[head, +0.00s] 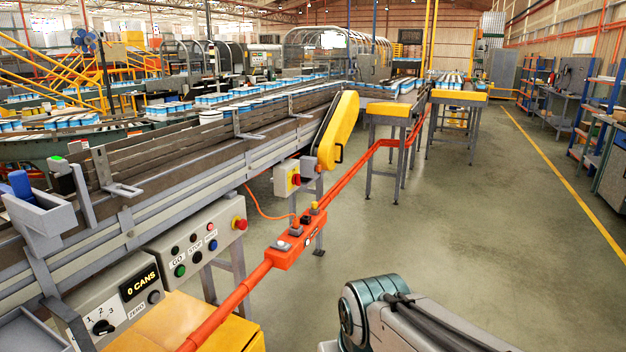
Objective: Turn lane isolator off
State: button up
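A small grey box with a red knob on a yellow plate (293,178) stands on a post beside the conveyor, left of the yellow guard. It looks like the lane isolator, but no label is readable and its knob position is too small to tell. My arm shows at the bottom, right of centre, apart from the box and well nearer to me. My gripper is not in view.
A grey panel (190,250) has GO and STOP buttons and a red mushroom button (240,223). A counter box (120,300) reads 0 CANS. An orange rail (245,290) with an orange control box (297,243) runs before the conveyor (190,160). Open floor (450,230) lies right.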

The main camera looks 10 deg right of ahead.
aim_at(296, 179)
jog(key=z, duration=0.85)
jog(key=i, duration=1.15)
jog(key=z, duration=0.4)
jog(key=i, duration=1.3)
jog(key=u, duration=1.25)
jog(key=i, duration=0.65)
jog(key=u, duration=0.55)
